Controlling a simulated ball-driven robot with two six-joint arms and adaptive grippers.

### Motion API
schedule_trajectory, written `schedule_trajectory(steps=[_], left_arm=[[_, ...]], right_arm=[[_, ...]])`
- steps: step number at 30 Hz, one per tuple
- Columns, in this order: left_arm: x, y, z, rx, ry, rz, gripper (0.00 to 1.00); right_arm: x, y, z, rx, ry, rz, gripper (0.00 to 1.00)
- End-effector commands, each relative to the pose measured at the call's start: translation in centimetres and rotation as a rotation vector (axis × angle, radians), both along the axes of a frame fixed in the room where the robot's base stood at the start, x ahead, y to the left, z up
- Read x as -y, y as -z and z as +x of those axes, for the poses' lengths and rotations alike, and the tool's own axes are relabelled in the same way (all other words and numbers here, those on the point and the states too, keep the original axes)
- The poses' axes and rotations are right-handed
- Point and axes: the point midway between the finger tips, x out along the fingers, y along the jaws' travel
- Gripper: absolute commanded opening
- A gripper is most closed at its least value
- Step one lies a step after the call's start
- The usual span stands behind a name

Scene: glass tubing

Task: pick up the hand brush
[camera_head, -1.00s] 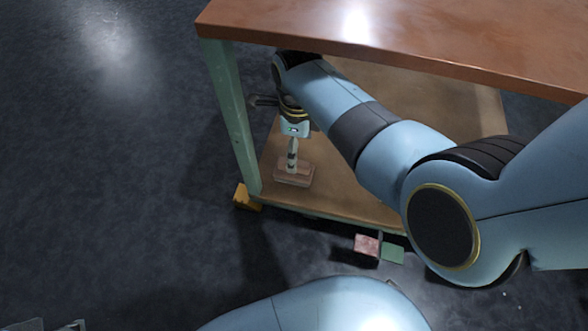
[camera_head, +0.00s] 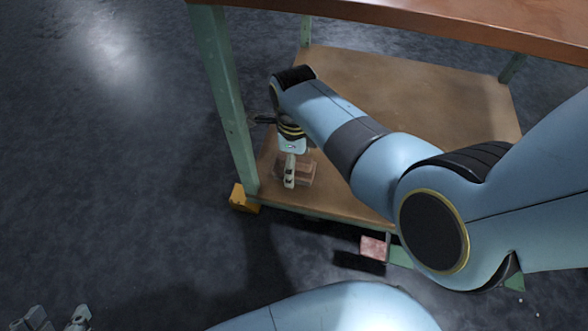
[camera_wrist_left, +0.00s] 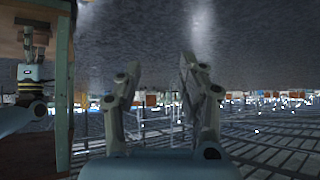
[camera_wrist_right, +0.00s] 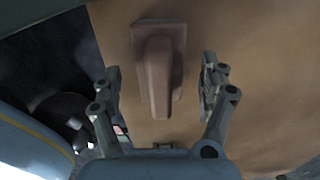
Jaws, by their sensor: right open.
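The hand brush (camera_head: 307,172) is a brown block with a raised handle, lying on the lower shelf of the table near its front left leg. In the right wrist view the brush (camera_wrist_right: 160,70) lies between the two spread fingers of my right gripper (camera_wrist_right: 161,72), with gaps on both sides. In the head view my right gripper (camera_head: 290,180) points down and partly covers the brush. It is open and holds nothing. My left gripper (camera_head: 60,318) is at the bottom left, away from the table. In the left wrist view it (camera_wrist_left: 158,65) is open and empty.
The reddish tabletop (camera_head: 400,28) overhangs the brown lower shelf (camera_head: 400,95). A green leg (camera_head: 228,110) stands just left of my right gripper. An orange block (camera_head: 243,198) is at its foot. The shelf right of the brush is bare.

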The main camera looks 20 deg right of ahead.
Motion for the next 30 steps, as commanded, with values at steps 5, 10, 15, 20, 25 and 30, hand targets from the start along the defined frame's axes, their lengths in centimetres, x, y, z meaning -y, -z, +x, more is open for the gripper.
schedule_trajectory(steps=[5,10,15,20,25,30], left_arm=[[0.2,1.2,-1.0,0.111,0.01,-0.003,0.4],[0.4,1.2,-1.6,0.194,0.018,-0.008,0.4],[0.5,1.0,-1.8,0.224,0.022,-0.01,0.4],[0.5,0.9,-1.7,0.224,0.022,-0.01,0.4],[0.5,0.9,-1.7,0.224,0.022,-0.01,0.4],[0.5,0.9,-1.7,0.223,0.022,-0.009,0.4]], right_arm=[[-0.1,1.8,-0.1,-0.004,0.0,0.0,0.77],[-0.1,2.6,0.0,-0.001,0.0,0.0,0.77],[-0.1,2.7,0.1,0.001,0.0,-0.001,0.77],[0.0,2.6,0.1,0.001,0.0,-0.001,0.77],[0.0,2.6,0.1,0.001,0.0,-0.001,0.56],[0.0,2.6,0.1,0.001,0.0,-0.001,0.34]])
